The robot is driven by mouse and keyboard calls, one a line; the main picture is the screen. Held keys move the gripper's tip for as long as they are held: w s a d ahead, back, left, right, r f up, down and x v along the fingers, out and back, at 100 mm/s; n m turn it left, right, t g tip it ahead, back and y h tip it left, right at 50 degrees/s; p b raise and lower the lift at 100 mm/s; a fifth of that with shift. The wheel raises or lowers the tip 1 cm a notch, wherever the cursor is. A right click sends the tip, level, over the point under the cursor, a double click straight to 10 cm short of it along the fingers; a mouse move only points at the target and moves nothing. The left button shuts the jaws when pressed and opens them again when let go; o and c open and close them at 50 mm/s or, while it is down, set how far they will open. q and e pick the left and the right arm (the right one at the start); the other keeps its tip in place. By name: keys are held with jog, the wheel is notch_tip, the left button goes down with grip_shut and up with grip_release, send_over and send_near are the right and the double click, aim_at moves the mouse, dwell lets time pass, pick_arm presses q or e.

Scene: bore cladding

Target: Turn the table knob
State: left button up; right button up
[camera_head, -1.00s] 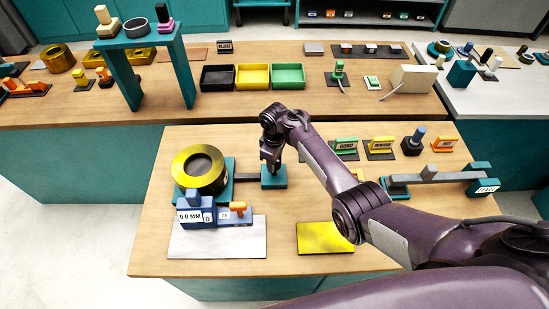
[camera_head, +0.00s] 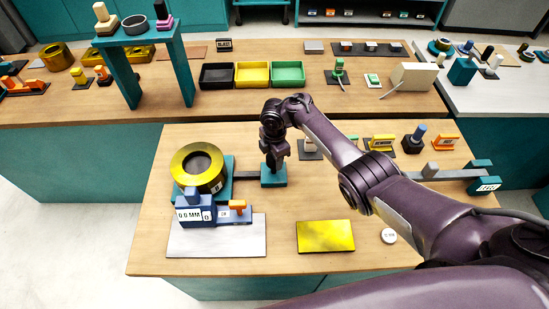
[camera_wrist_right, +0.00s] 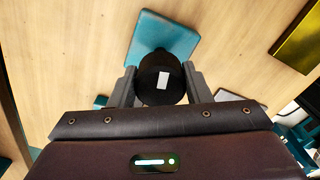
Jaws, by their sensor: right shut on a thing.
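The table knob is a round black knob with a white mark; it shows in the right wrist view (camera_wrist_right: 161,78). It sits on a teal block (camera_head: 274,176), which is joined by a dark bar to the fixture on the left. My right gripper (camera_head: 275,160) points down over this block. In the right wrist view its two fingers (camera_wrist_right: 160,85) are on either side of the knob, shut on it. In the head view the gripper mostly hides the knob. My left gripper is in neither current view.
A gold ring (camera_head: 187,165) sits on the fixture behind a blue gauge (camera_head: 194,216) reading 0.0 MM. My right arm covers part of the table's right side.

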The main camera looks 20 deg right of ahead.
jog(key=n+b, duration=0.2)
jog(key=n, duration=0.2)
jog(key=shift+w+f+n, duration=0.1)
jog(key=shift+w+n, duration=0.05)
jog(key=shift+n, duration=0.15)
jog(key=n+b, duration=0.3)
jog(key=n, duration=0.1)
jog(key=shift+n, duration=0.3)
jog(key=shift+a+n+b, duration=0.1)
jog(key=shift+n+b, duration=0.95)
jog(key=shift+n, duration=0.15)
jog(key=shift+n+b, duration=0.45)
jog(key=shift+n, duration=0.85)
jog(key=o, duration=1)
jog(key=shift+r, duration=0.2)
notch_tip(320, 180, up, 8)
jog(key=p, duration=0.7)
jog(key=shift+f, duration=0.15)
